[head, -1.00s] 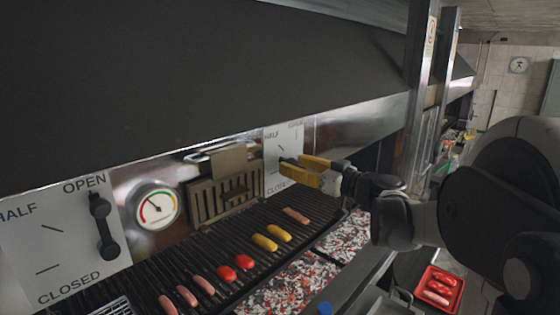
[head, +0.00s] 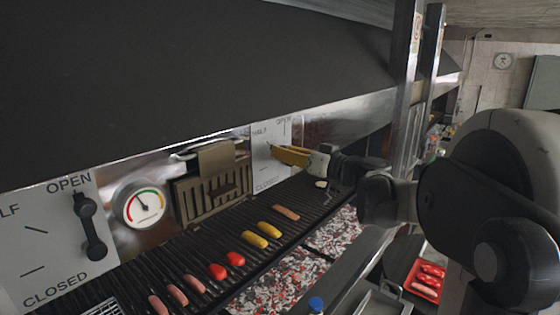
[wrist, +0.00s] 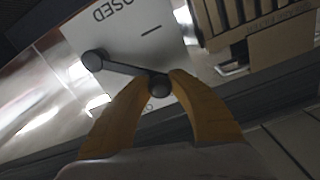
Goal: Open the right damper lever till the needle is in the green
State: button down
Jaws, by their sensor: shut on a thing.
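The right damper panel (head: 262,166) is a pale plate on the back wall, marked HALF and CLOSED. My gripper (head: 275,150) is in front of it, with yellow fingers. In the wrist view, which is upside down, the black lever (wrist: 125,69) runs from a round pivot to an end knob (wrist: 160,87). My gripper (wrist: 160,78) is shut on that knob. The lever is angled away from the CLOSED lettering; the lettering near the knob is mostly hidden. The round gauge (head: 141,204) has a red, yellow and green arc; its needle points up and left, its exact band too small to tell.
The left damper panel (head: 45,235) has its lever (head: 90,226) with one end near OPEN. A brown slatted box (head: 212,195) stands between the gauge and right panel. Sausages and red and yellow pieces lie on the grill (head: 200,262) below. The dark hood (head: 180,90) overhangs.

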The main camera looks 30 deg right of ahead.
jog(key=shift+w+d+r+m, duration=0.15)
jog(key=shift+d+r+m, duration=0.2)
jog(key=shift+m, duration=0.25)
jog(key=c, duration=1.1)
grip_release()
jog(key=shift+c, duration=0.2)
jog(key=v, duration=1.2)
